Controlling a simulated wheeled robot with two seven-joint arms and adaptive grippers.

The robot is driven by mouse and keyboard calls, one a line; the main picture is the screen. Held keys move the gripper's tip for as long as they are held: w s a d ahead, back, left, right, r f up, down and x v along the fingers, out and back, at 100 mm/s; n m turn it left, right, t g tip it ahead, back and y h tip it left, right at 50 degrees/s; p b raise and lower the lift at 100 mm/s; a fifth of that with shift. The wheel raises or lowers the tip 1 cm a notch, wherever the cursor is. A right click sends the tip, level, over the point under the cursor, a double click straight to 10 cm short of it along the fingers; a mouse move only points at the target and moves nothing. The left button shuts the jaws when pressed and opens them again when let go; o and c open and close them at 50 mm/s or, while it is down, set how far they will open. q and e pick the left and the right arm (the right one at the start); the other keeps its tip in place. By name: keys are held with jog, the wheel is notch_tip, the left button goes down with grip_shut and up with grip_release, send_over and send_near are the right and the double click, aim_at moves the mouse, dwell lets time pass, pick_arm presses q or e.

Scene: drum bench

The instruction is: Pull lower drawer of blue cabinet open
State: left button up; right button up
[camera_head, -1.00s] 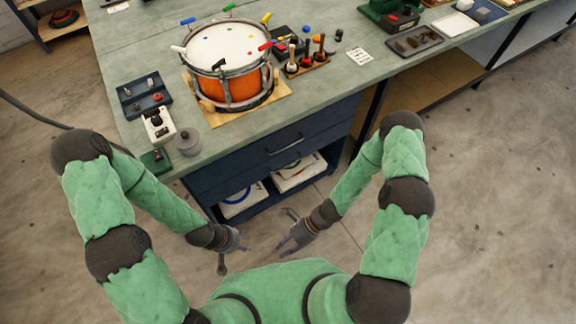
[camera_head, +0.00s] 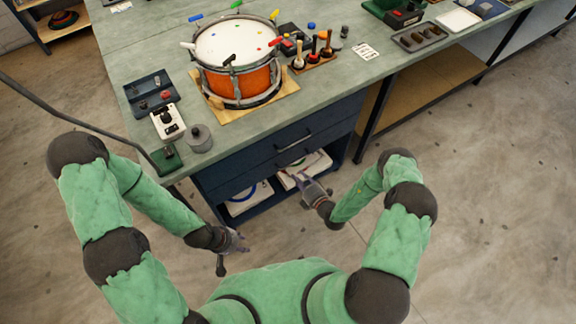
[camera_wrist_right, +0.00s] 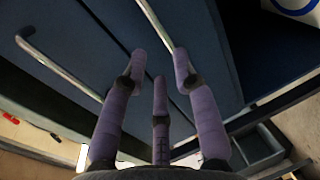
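The dark blue cabinet (camera_head: 205,193) stands under the bench, with two drawers above an open shelf. Both drawers look shut. The lower drawer (camera_head: 258,173) has a bar handle, which shows in the right wrist view (camera_wrist_right: 157,27); the upper drawer's handle (camera_wrist_right: 58,67) shows to its left. My right gripper (camera_head: 307,183) is in front of the cabinet's right part, low near the shelf opening. In the right wrist view its purple fingers (camera_wrist_right: 160,70) are spread and empty, pointing at the drawer fronts near the lower handle; contact cannot be told. My left gripper (camera_head: 240,241) is open and empty, away from the cabinet.
White boxes or packs (camera_head: 249,198) lie on the open shelf below the drawers. The bench top (camera_head: 330,88) carries an orange drum (camera_head: 240,80), a tool stand (camera_head: 314,60) and small trays. The floor (camera_head: 480,180) to the right is clear.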

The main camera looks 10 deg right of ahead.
jog(key=b+x, duration=0.2)
jog(key=x, duration=0.7)
jog(key=shift+b, duration=0.35)
grip_shut()
